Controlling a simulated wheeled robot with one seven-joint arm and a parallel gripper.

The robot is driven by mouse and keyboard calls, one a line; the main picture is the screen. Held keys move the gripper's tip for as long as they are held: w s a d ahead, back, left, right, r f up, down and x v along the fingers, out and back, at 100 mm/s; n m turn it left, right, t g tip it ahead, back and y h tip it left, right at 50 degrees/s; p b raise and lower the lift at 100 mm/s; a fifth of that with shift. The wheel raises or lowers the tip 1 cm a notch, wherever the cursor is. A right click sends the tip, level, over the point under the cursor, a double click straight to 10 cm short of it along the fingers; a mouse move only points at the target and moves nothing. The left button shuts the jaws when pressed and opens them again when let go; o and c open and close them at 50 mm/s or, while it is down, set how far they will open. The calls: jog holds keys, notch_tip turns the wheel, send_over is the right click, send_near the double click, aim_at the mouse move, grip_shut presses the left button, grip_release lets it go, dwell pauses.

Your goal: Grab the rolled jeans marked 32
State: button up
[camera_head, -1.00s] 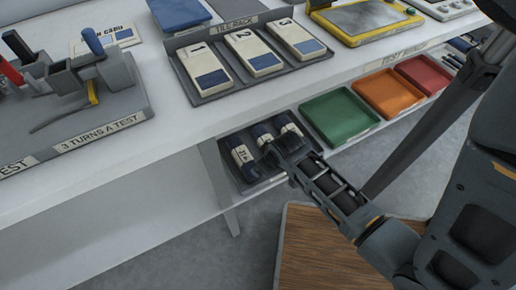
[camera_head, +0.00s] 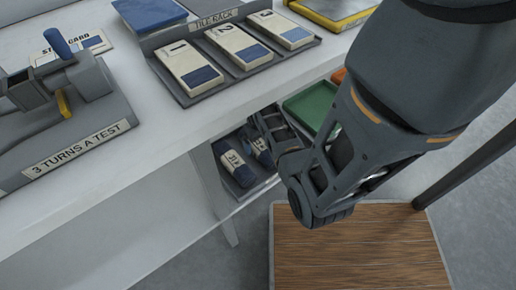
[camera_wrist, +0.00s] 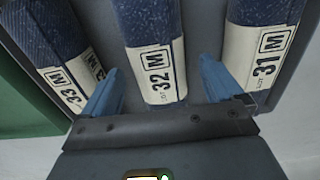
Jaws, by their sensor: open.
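The rolled jeans marked 32 (camera_wrist: 150,30) are dark blue with a cream label band, in the middle of three rolls in the wrist view. My gripper (camera_wrist: 158,70) is open, with one blue finger on each side of this roll; the fingers are not closed on it. In the head view, my gripper (camera_head: 268,122) is over the lower shelf's tray and partly hides the rolls. The roll marked 31 (camera_wrist: 257,45) lies to the right in the wrist view; it also shows in the head view (camera_head: 237,168). The roll marked 33 (camera_wrist: 45,45) lies to the left.
The grey tray (camera_head: 222,178) holds the rolls on the lower shelf, under the white upper counter (camera_head: 150,130). A green tray (camera_head: 308,108) is beside it. Above are the tile rack (camera_head: 185,88) and the crank fixture (camera_head: 65,130). A wooden platform (camera_head: 350,250) stands below.

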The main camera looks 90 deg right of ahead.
aim_at(258, 143)
notch_tip(258, 143, down, 3)
jog(key=shift+d+f, duration=0.1)
jog(key=c, duration=1.3)
